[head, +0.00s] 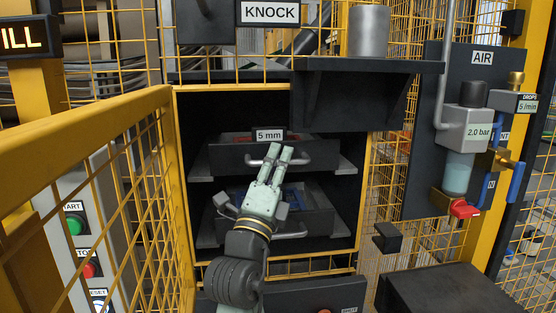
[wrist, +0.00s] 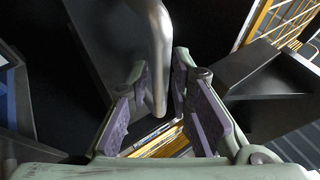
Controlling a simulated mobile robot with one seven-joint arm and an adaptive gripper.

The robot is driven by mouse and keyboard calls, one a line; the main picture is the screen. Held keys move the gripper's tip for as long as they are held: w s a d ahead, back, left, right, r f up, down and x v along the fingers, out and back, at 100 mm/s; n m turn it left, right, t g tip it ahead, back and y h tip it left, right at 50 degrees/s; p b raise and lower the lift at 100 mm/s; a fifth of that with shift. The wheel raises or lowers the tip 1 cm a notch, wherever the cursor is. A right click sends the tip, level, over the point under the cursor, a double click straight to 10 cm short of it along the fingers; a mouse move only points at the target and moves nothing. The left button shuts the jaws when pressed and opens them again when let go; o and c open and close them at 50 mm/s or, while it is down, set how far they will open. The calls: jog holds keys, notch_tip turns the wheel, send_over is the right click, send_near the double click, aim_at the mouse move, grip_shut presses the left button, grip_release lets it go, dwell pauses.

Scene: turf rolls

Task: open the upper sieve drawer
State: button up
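The upper sieve drawer (head: 225,155) is a dark box in the black cabinet, with a "5 mm" label (head: 269,135) on its front edge. A silver bar handle (head: 304,159) runs across its front. My gripper (head: 279,150) reaches up to this handle from below, fingertips at the bar. In the wrist view the handle (wrist: 157,60) passes between the two purple-padded fingers (wrist: 160,85). The fingers stand apart, with a narrow gap visible beside the bar, so the gripper looks open around it. The fingers hide the handle's middle in the head view.
A lower drawer (head: 318,222) with something blue inside sits below, partly hidden by my arm. Yellow mesh fencing (head: 145,190) stands at left. A dark shelf (head: 365,66) with a metal cylinder (head: 368,32) juts out above right. An air panel (head: 425,135) is at right.

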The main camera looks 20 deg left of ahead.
grip_shut()
dwell(0.6)
